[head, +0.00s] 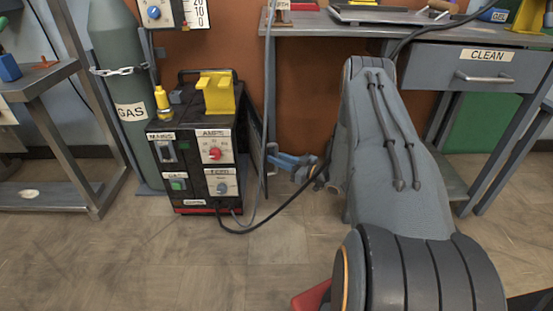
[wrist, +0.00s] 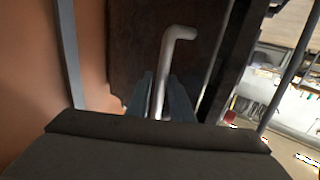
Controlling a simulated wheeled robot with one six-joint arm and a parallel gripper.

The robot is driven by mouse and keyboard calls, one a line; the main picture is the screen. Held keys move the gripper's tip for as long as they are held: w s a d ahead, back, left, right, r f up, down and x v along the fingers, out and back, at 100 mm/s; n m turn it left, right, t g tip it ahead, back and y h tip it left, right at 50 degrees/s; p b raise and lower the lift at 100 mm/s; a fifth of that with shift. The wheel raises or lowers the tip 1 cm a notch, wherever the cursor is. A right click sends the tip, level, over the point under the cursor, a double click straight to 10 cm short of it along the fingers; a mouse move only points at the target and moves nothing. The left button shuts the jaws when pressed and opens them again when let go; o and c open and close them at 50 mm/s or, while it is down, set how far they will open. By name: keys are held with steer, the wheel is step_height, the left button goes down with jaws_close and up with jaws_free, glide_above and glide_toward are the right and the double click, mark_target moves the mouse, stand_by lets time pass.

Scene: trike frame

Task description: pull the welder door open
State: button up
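The welder (head: 194,150) is a black box with a yellow bracket on top and MAINS, AMPS, GAS and FEED controls on its front. Its door (head: 258,160) shows as a narrow dark panel at the welder's right side, seen nearly edge-on, and seems to stand slightly out from it. In the wrist view the door (wrist: 135,45) is a dark brown panel with a pale bent bar handle (wrist: 178,35). My gripper (head: 274,160) is at the door's right. In the wrist view my gripper's fingers (wrist: 161,85) lie close on both sides of the handle; contact is partly hidden.
A green gas cylinder (head: 122,95) stands left of the welder. A workbench with a CLEAN drawer (head: 480,68) is at the right, and a grey bench (head: 40,78) at the left. A black cable (head: 278,210) loops from the welder's front across my gripper's area.

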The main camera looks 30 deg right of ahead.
steer(key=p+v, duration=0.3)
steer(key=v, duration=0.4)
steer(key=shift+s+d, duration=0.2)
steer(key=shift+s, duration=0.1)
